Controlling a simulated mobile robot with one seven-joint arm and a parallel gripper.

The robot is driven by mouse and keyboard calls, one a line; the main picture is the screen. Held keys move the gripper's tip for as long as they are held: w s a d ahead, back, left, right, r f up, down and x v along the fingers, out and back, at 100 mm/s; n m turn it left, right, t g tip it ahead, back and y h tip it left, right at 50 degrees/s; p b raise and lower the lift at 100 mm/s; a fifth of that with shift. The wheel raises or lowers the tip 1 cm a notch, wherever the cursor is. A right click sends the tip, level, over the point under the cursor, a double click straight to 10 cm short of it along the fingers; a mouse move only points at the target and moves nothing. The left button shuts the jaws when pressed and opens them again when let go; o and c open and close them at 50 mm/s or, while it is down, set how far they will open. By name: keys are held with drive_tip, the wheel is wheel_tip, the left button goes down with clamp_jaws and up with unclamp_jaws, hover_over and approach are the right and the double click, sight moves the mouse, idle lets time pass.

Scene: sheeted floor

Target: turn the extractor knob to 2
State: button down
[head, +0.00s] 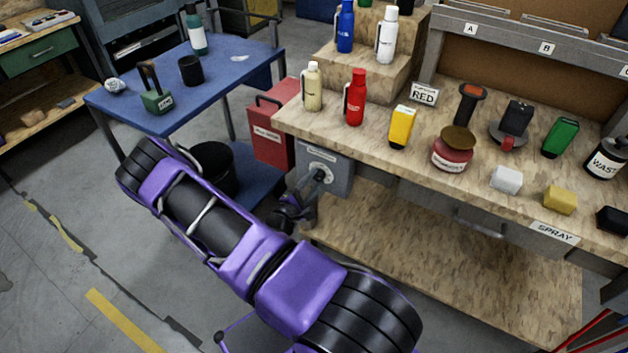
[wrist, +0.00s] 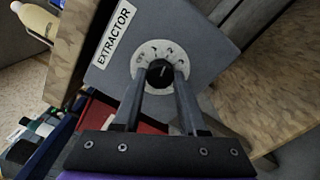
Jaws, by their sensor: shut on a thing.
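The extractor box (head: 335,171) is a grey box fixed under the left end of the workbench. It also shows in the wrist view with a white label reading EXTRACTOR (wrist: 115,34). Its black knob (wrist: 160,74) sits in a pale round dial (wrist: 149,50) with OFF and number marks, partly hidden by the fingers. My gripper (wrist: 161,82) is shut on the knob, one finger on each side. In the head view my gripper (head: 318,178) reaches the front of the box. The knob's exact setting is too small to tell.
The workbench (head: 300,121) above carries bottles, a red jar (head: 452,150) and sprayers. A red box (head: 270,130) stands left of the extractor box. A blue cart (head: 225,66) stands at the back left. A lower wooden shelf (head: 440,270) lies to the right.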

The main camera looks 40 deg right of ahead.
drive_tip(key=shift+m, duration=0.6)
drive_tip(key=shift+c, duration=2.3)
unclamp_jaws()
drive_tip(key=shift+a, duration=0.1)
drive_tip(key=v, duration=1.7)
drive_tip(key=shift+a+p, duration=0.15)
drive_tip(key=shift+p, duration=0.2)
